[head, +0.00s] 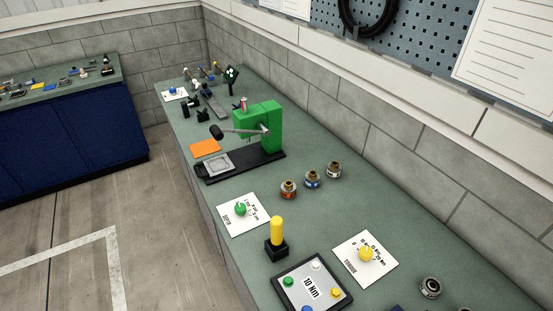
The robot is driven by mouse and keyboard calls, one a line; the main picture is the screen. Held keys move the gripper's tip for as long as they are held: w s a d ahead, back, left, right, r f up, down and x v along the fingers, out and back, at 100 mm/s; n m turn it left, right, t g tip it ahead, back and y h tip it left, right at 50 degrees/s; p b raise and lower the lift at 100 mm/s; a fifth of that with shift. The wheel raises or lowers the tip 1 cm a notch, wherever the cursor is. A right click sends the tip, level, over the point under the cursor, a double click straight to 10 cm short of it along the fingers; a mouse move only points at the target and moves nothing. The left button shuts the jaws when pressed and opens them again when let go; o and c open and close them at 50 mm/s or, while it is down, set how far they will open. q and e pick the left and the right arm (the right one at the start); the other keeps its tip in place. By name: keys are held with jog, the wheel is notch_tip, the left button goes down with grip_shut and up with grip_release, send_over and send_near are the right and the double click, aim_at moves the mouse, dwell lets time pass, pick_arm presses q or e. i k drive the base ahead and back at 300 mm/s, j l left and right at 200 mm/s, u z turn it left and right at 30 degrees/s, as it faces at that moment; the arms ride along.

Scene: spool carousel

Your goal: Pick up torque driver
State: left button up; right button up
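An upright tool with a yellow handle (277,230) stands in a black square holder (276,250) near the front edge of the bench; it looks like the torque driver. Its lower end is hidden in the holder. Neither of my grippers shows in the head view.
Next to it on the green bench (330,220) are a "10 Nm" panel (280,300) and white cards with a green knob (240,209) and a yellow knob (366,253). Several metal spools (312,179) and a green press (258,128) stand farther back. The floor (165,230) at left is clear.

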aim_at(276, 222)
jog(key=i+l, duration=0.1)
jog(key=j+z, duration=0.25)
jog(key=j, duration=0.2)
jog(key=j+z, duration=0.25)
jog(key=j, duration=0.15)
jog(key=j+z, duration=0.3)
jog(key=j, duration=0.1)
